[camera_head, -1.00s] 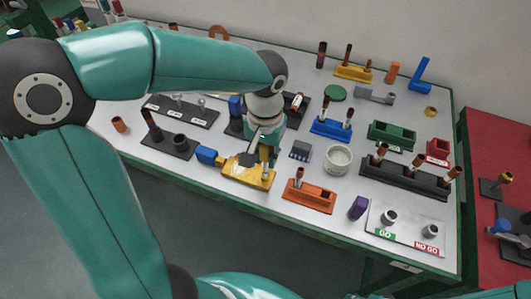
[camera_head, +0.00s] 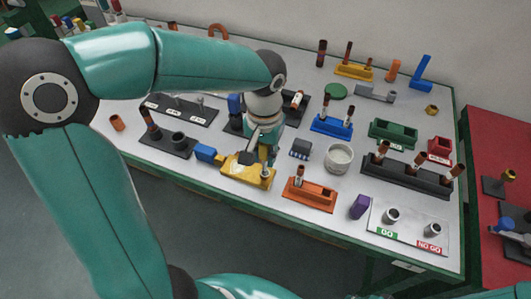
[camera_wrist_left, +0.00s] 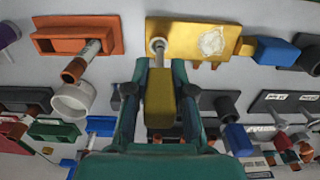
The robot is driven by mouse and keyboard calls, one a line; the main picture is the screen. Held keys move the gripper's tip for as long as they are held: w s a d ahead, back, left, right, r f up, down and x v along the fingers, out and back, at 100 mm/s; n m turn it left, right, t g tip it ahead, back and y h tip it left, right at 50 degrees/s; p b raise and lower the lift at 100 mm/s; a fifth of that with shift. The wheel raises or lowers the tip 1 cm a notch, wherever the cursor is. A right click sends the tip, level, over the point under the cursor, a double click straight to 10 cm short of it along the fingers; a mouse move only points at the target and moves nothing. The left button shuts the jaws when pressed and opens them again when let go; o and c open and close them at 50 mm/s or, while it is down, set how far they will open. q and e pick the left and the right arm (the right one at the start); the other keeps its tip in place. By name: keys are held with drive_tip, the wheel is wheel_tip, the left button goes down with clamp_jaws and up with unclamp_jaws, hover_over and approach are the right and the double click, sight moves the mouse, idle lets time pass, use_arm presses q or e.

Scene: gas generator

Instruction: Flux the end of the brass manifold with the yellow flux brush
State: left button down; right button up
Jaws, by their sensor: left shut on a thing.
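My left gripper (camera_head: 262,155) is shut on a yellow handle (camera_wrist_left: 159,100), which I take to be the flux brush. Its pale shaft points away from the gripper to a round ring (camera_wrist_left: 158,44) on a flat yellow plate (camera_wrist_left: 221,25). I cannot tell whether the brush tip touches the ring or sits inside it. The plate also shows in the head view (camera_head: 237,174), at the table's front edge, with a whitish patch on it. I cannot tell for sure which piece is the brass manifold. My right gripper is not in view.
A blue block (camera_head: 205,153) adjoins the plate's left side. An orange tray (camera_head: 316,199), a white cup (camera_head: 338,158) and a small dark block (camera_head: 300,149) stand to its right. A black base with posts (camera_head: 168,143) is to its left. Several coloured holders fill the table behind.

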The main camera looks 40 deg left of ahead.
use_arm(q)
drive_tip(key=shift+r, duration=0.1)
drive_tip(key=shift+r+p, duration=2.55)
drive_tip(key=shift+r, duration=0.4)
drive_tip(key=shift+f, duration=0.1)
